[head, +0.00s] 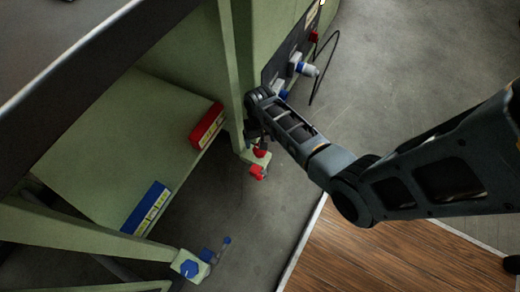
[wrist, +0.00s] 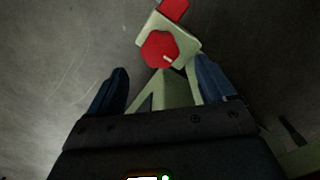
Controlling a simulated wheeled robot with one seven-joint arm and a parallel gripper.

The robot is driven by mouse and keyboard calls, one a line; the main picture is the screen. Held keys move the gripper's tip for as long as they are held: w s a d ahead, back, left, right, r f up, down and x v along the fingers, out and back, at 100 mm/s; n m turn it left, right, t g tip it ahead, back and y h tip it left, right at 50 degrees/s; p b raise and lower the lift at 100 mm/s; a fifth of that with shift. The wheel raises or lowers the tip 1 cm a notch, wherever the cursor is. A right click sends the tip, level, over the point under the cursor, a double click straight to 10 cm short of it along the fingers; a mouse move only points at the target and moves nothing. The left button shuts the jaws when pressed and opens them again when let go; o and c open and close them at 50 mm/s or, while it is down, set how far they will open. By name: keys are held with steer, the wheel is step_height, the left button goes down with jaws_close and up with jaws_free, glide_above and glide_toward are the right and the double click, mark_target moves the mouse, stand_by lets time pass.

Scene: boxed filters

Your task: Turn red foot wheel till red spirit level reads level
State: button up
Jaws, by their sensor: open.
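The red foot wheel (head: 259,152) sits on a pale green foot at the base of a bench leg. In the wrist view the red wheel (wrist: 158,48) is lobed, with a short white mark at its lower right. My gripper (wrist: 162,68) is open, its dark fingers apart on either side of the wheel's near side; contact cannot be told. In the head view my gripper (head: 256,132) is partly hidden at the leg. The red spirit level (head: 206,124) lies on the edge of the green shelf; its bubble is too small to read.
A red part (head: 258,172) juts from the same foot, also at the top of the wrist view (wrist: 174,8). A blue level (head: 146,208), a blue foot wheel (head: 189,268) and a blue lever (head: 210,255) are nearer. Plugs (head: 306,69) and a cable are on the bench side.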

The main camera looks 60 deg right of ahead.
mark_target(260, 153)
step_height(260, 153, down, 7)
steer(key=b, duration=0.3)
steer(key=shift+r, duration=0.2)
steer(key=shift+c, duration=0.2)
steer(key=c, duration=1)
